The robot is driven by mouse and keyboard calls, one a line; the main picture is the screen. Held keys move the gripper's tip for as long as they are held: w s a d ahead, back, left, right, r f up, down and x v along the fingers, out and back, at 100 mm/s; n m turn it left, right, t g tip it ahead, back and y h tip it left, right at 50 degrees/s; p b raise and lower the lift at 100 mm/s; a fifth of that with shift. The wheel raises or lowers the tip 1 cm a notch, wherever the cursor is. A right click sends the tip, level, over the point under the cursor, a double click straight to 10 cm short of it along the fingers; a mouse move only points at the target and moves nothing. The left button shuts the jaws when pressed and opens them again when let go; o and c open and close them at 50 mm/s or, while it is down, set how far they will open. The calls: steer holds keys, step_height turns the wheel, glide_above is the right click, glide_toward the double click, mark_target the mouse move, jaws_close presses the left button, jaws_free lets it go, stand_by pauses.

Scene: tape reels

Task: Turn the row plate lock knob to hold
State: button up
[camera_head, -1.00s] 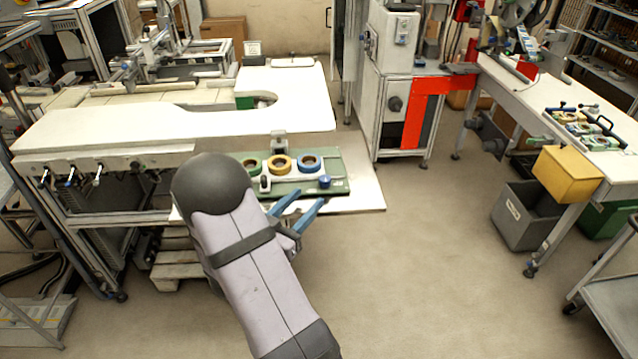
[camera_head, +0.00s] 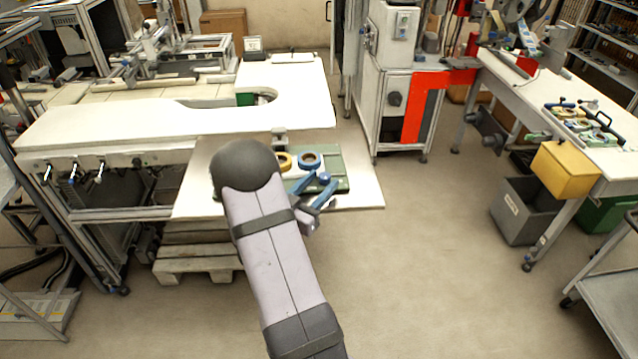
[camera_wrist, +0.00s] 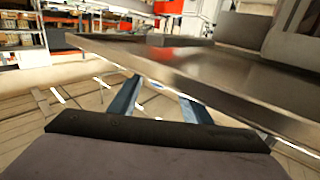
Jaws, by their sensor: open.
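A green row plate (camera_head: 333,164) lies on a light board at the front of the bench. A small blue knob (camera_head: 324,177) at the plate's front right shows between the tips of my gripper (camera_head: 325,179). My gripper is open, its blue fingers apart; I cannot tell whether they touch the knob. In the wrist view my fingers (camera_wrist: 158,100) show against the board's edge, and the knob is not visible.
The board's front edge (camera_wrist: 170,75) crosses the wrist view close to my fingers. A small grey block (camera_head: 279,137) stands behind the plate. Open floor lies to the right.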

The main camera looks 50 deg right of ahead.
steer(key=c, duration=1.1)
steer(key=shift+o, duration=0.2)
steer(key=shift+w+g, duration=0.1)
steer(key=shift+g, duration=0.3)
steer(key=shift+w+m+g+b, duration=0.1)
steer(key=shift+m+g+b, duration=0.2)
steer(key=shift+m+g, duration=0.55)
steer(key=o, duration=1.1)
steer(key=shift+c, duration=0.2)
steer(key=shift+a, duration=0.1)
